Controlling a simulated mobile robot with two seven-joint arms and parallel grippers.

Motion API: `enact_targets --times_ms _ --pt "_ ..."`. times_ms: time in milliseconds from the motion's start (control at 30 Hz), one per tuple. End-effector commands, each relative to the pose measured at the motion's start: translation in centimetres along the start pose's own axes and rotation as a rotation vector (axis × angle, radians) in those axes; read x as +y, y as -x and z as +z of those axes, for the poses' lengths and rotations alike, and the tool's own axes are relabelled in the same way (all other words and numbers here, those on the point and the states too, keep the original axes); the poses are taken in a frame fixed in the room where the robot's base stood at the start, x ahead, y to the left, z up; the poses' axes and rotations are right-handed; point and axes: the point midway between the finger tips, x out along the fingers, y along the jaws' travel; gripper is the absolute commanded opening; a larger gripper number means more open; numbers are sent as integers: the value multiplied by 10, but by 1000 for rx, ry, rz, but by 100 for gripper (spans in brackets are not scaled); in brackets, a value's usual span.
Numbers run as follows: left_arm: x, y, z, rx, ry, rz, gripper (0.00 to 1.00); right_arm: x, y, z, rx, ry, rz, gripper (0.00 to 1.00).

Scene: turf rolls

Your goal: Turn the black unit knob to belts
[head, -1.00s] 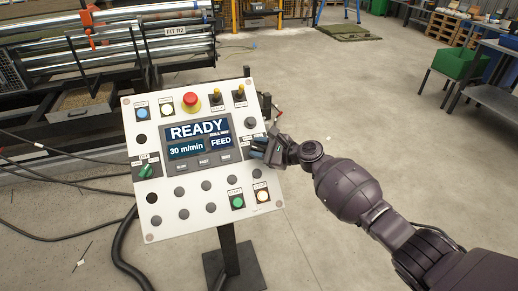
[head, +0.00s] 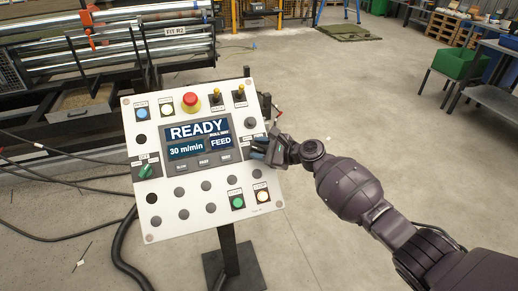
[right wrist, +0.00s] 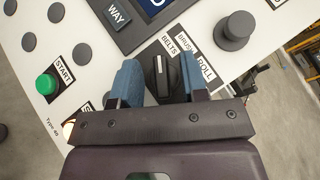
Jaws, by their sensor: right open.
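The black unit knob (right wrist: 163,78) shows in the right wrist view, with a white line on its face. The line points up the picture, close to the BELTS label (right wrist: 170,45); BRUSH and ROLL labels lie to its right. My right gripper (right wrist: 160,82) is open, with one blue finger on either side of the knob. I cannot tell whether the fingers touch it. In the head view my right gripper (head: 262,150) is at the right edge of the white control panel (head: 160,215) and hides the knob. My left gripper is not in view.
The panel carries a red stop button (head: 191,100), a green selector knob (head: 146,171), lit push buttons and a READY display (head: 198,139). A dark round knob (right wrist: 235,30) sits near the unit knob. The floor right of the panel is clear.

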Motion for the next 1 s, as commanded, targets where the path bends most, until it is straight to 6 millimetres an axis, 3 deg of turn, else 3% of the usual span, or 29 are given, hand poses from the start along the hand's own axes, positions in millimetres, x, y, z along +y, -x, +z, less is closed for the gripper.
enact_targets --times_ms 300,600,1000 --pt "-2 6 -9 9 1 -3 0 -2 49 1 2 2 -2 40" --pt "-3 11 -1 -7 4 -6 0 0 94 0 1 0 0 40" --pt "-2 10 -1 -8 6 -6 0 1 106 -1 1 0 1 40"
